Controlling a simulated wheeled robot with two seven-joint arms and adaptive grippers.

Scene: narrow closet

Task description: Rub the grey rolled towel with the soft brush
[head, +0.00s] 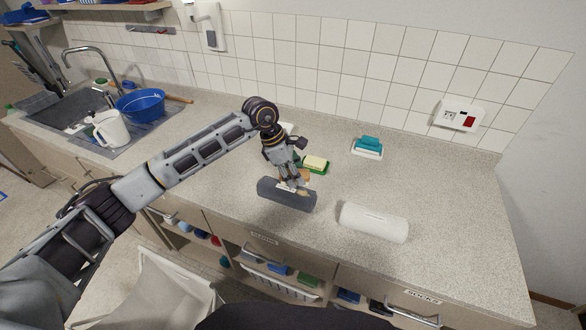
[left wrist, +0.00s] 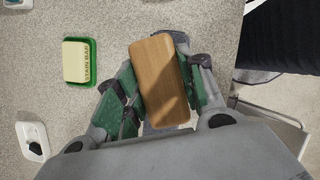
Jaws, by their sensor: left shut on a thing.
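The grey rolled towel (head: 272,192) lies on the counter near its front edge. My left gripper (head: 291,180) reaches down over the towel from behind. It is shut on the soft brush, whose wooden back (left wrist: 160,78) fills the space between the fingers (left wrist: 158,95) in the left wrist view. In the head view the brush (head: 304,176) shows only partly, at the towel's upper right side. Its bristles are hard to make out, and I cannot tell whether they touch the towel. My right gripper is not in view.
A white rolled towel (head: 373,222) lies to the right. A stain bar in a green dish (head: 318,171) sits just behind the gripper; it also shows in the left wrist view (left wrist: 78,62). The sink and blue bowl (head: 140,104) are far left.

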